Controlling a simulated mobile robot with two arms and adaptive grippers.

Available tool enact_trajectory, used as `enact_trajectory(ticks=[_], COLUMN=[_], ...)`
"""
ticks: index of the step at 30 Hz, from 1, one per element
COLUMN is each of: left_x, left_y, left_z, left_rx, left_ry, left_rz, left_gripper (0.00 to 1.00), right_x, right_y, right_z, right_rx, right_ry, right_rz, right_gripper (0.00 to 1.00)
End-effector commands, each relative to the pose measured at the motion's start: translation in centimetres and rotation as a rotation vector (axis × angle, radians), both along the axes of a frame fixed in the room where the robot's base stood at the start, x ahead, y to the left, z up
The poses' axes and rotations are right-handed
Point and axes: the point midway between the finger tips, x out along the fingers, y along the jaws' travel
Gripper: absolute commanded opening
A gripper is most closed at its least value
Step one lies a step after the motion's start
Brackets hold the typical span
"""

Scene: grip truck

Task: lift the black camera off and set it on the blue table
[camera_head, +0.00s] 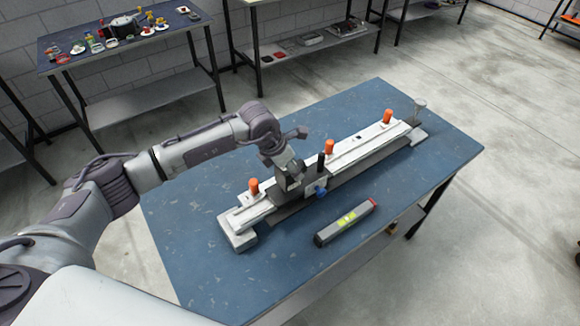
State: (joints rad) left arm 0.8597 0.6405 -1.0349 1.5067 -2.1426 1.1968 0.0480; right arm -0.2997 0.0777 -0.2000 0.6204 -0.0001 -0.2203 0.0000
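A long white and grey rail (356,150) lies diagonally on the blue table (200,235). A small carriage with a blue knob (320,191) sits near the rail's middle. A small black upright piece (321,163) stands at the carriage; it may be the black camera, but it is too small to tell. My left gripper (292,182) points down at the rail, just left of the black piece. Its fingertips are small and partly hidden, so I cannot tell whether they are open, shut or touching anything. My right gripper is not in view.
Orange-topped posts (253,187) stand up along the rail. A grey level-like bar (345,223) with a yellow-green window lies in front of the rail. The blue table is bare at the front left and far right. Another table (165,45) with small items stands behind.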

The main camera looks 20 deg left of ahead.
Motion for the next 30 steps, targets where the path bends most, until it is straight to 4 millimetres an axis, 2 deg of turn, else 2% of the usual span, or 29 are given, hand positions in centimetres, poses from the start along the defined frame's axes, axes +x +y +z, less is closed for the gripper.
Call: enact_trajectory(ticks=[30], left_x=[0.1], left_y=[0.0], left_z=[4.4], left_rx=[-0.001], left_ry=[-0.003], left_rz=[0.0], left_gripper=[0.33], right_x=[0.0], right_y=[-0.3], right_z=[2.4], right_rx=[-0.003], right_ry=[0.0], right_rz=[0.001], right_gripper=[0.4])
